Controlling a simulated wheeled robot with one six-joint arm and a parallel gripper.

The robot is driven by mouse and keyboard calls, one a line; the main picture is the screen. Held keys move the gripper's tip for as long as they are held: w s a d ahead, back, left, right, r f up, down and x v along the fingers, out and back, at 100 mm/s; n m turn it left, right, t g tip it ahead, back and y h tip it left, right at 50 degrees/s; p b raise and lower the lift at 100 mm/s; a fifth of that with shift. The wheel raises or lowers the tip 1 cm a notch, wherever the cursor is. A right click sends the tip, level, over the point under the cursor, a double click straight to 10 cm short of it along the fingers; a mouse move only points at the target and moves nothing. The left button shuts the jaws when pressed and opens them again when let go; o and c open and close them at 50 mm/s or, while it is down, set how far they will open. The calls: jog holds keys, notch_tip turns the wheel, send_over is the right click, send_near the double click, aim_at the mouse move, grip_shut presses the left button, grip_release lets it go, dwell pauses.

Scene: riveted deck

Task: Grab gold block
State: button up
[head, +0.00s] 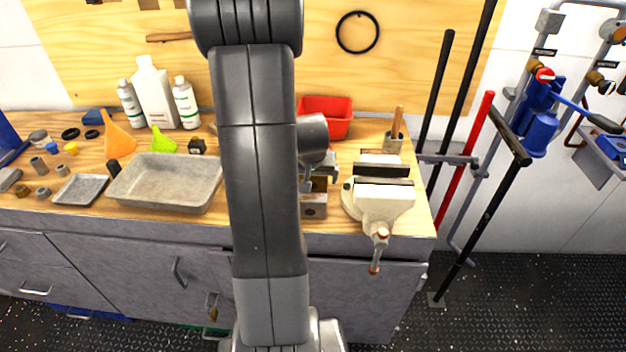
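A small gold-brown block (319,185) shows in the head view on the wooden workbench, just right of my arm and left of the vise. It sits at or on top of a grey-brown block with a dark hole (314,208). My arm hides the left side of both. My gripper (313,180) is mostly behind my arm, with a grey part showing right above the gold-brown block. I cannot tell whether it touches the block, or whether its fingers are open or shut.
A cream vise (382,204) stands close on the right, its handle past the bench's front edge. A red bin (327,116) is behind. A grey tray (165,182), bottles (155,93), funnels (118,139) and small fittings fill the left. Long bars (466,160) lean at right.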

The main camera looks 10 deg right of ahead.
jog(key=c, duration=1.1)
jog(key=shift+r, duration=0.1)
